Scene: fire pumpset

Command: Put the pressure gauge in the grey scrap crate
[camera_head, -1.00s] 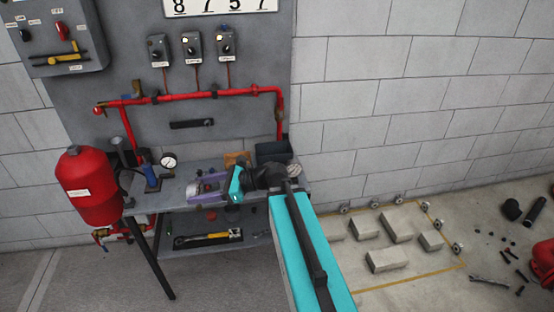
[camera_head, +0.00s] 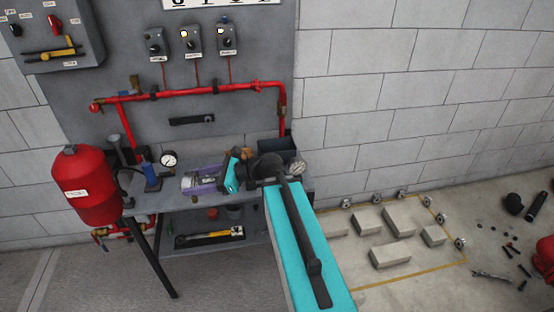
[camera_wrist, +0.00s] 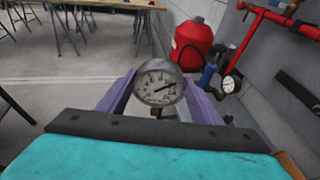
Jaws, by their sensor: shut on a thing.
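My gripper (camera_head: 200,182) has purple fingers and is shut on a pressure gauge. The gauge (camera_wrist: 160,88) has a round white dial with a dark needle and faces the camera in the wrist view. In the head view the held gauge (camera_head: 187,183) shows at the fingertips, above the workbench. A dark grey open box (camera_head: 280,146) stands at the bench's back right, behind my arm and partly hidden by it; I cannot tell for sure that it is the scrap crate. A second gauge (camera_head: 168,160) stands at the back of the bench, left of the box; it also shows in the wrist view (camera_wrist: 229,84).
A red tank (camera_head: 85,185) stands left of the bench, near a blue bottle-like item (camera_head: 151,177). Red pipes (camera_head: 190,91) run along the panel behind. A round gauge-like item (camera_head: 297,168) sits at the bench's right end. Yellow-handled tools (camera_head: 210,237) lie on the lower shelf.

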